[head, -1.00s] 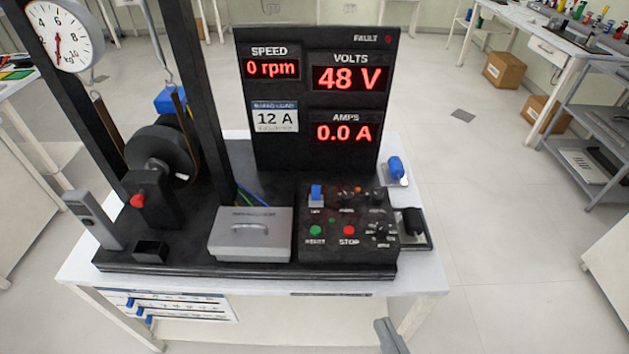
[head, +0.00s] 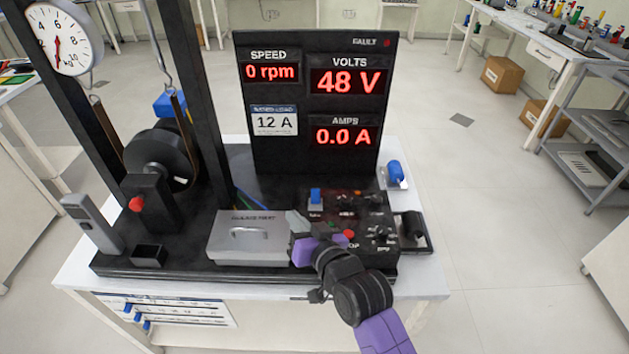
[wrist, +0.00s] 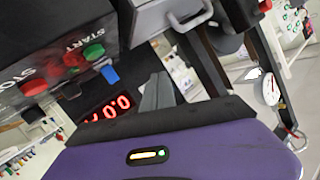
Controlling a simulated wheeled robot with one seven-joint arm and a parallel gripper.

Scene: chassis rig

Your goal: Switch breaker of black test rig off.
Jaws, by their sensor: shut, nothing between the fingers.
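The black test rig (head: 130,262) stands on a white table. Its control panel (head: 385,262) carries a blue breaker lever (head: 315,196) at the back left, which stands upright. The blue lever also shows in the wrist view (wrist: 110,75), beyond the green START button (wrist: 93,51). The display reads 48 V, 0.0 A and 0 rpm. My gripper (head: 296,221) is shut and empty above the panel's front left, in front of the lever and apart from it. Its grey fingers also show in the wrist view (wrist: 157,92).
The red STOP button (head: 348,234) is close to the right of my gripper. A grey lidded box (head: 235,240) sits just left of it. The tall display board (head: 318,155) stands behind the panel. Knobs (head: 380,235) fill the panel's right side.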

